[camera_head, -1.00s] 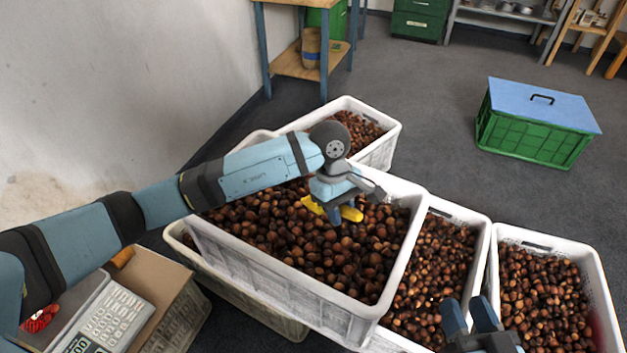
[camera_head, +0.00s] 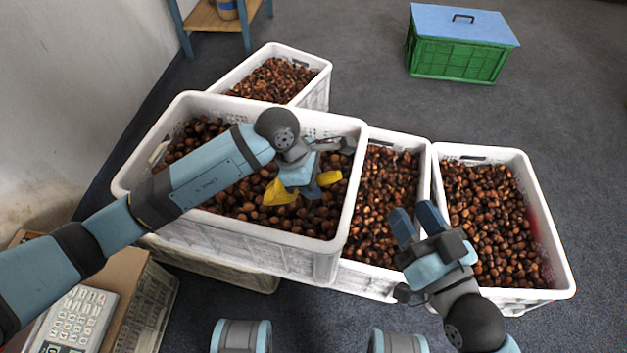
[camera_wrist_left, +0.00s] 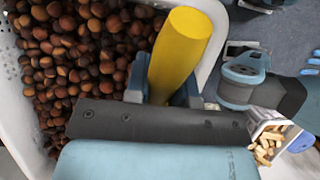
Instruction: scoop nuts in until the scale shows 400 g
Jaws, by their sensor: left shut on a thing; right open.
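The yellow scoop (camera_head: 280,193) is over the chestnuts in the large upper white crate (camera_head: 345,190). My left gripper (camera_head: 308,186) is shut on the scoop, with yellow showing on both sides of it. In the left wrist view the scoop's yellow grip (camera_wrist_left: 182,50) stands up between the fingers. Whether the scoop holds nuts is hidden. My right gripper (camera_head: 417,221) is open and empty above the crates at right. The scale (camera_head: 72,322) with its keypad is at the lower left, partly cut off; I cannot read its display.
More nut-filled white crates stand behind (camera_head: 320,85), beside (camera_head: 418,150) and at the right (camera_head: 555,255). A green crate with a blue lid (camera_head: 455,55) is on the floor at the back. A cardboard box (camera_head: 125,290) is beside the scale. The grey floor between is clear.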

